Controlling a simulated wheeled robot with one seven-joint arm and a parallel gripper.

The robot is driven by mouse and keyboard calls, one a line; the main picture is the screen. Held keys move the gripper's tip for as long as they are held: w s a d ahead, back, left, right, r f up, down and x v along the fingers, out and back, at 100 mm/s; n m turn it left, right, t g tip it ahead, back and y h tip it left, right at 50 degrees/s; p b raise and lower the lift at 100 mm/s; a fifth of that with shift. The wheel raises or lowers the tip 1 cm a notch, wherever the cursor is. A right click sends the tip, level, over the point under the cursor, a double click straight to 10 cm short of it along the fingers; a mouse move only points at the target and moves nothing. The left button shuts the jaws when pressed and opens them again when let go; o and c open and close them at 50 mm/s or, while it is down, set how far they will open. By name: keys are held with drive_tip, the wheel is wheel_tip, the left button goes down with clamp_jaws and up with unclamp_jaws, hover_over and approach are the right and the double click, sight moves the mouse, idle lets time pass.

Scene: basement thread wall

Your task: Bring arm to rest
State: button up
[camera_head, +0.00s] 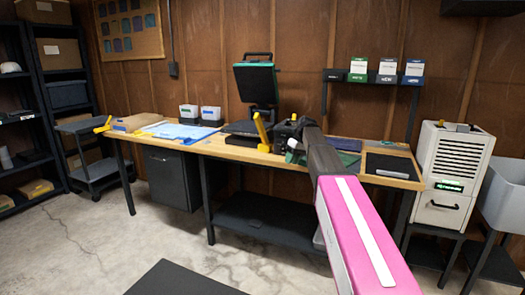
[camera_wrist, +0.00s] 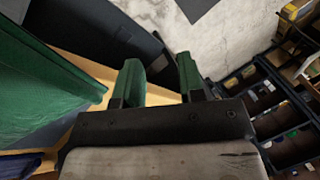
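My pink arm reaches from the lower right up to the wooden workbench (camera_head: 227,150). My gripper (camera_head: 291,150) is over the middle of the bench, to the right of the heat press (camera_head: 257,88); the arm partly hides it in the head view. In the wrist view my gripper (camera_wrist: 161,77) shows two green fingers spread apart, with a clear gap and nothing held between them. A large green surface (camera_wrist: 42,80) is close on the left of the fingers in the wrist view. I cannot tell what it is.
Blue sheets (camera_head: 180,131) and a cardboard piece (camera_head: 137,122) lie on the bench's left part. A dark tray (camera_head: 388,166) lies at its right end. A white dehumidifier (camera_head: 452,170) stands right of the bench. Black shelves (camera_head: 62,85) stand left.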

drive_tip(key=s+d+f+m+h, duration=0.2)
drive_tip(key=s+f+m, duration=0.1)
drive_tip(key=s+f, duration=1.1)
drive_tip(key=s+d+f+m+t+h, duration=0.1)
drive_tip(key=s+d+f+m+h, duration=0.1)
drive_tip(key=s+f, duration=1.2)
drive_tip(key=s+d+m, duration=0.1)
drive_tip(key=s+m, duration=0.1)
drive_tip(key=s, duration=0.2)
drive_tip(key=shift+f, duration=0.2)
